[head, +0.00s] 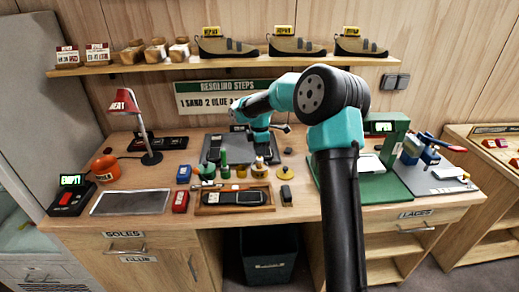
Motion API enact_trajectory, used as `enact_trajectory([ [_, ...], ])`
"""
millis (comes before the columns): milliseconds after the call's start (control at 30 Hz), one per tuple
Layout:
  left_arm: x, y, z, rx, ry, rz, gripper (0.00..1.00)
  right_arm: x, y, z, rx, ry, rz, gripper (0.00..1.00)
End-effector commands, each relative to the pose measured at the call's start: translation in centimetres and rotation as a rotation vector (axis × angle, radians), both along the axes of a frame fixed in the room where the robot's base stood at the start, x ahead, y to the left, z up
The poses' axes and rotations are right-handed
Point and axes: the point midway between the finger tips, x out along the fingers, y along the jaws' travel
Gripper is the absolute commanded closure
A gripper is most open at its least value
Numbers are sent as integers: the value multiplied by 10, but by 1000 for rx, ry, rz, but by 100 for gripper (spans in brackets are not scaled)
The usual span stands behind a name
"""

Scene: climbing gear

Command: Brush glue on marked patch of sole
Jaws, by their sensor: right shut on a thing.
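My right arm reaches in from the lower right and bends back to the left over the bench. Its gripper (261,149) points down above a small pale bottle or glue pot (260,168). It is shut on a thin thing that looks like the brush; it is small and mostly hidden, so I cannot be sure. A dark sole (236,198) lies in a shallow wooden tray (203,210) just in front of the pot. The marked patch is too small to make out. My left gripper is not in view.
A red lamp (124,101) and a grey flat tray (130,202) are on the left. A green press (386,140) and blue vise (415,150) stand on the right.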

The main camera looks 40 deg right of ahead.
Motion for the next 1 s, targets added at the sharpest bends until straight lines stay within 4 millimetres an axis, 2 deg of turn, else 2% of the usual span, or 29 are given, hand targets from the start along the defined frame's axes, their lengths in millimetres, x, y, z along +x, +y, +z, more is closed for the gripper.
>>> enact_trajectory([
  [1000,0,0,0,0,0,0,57,0,0,61,0,-1,-1,100],
])
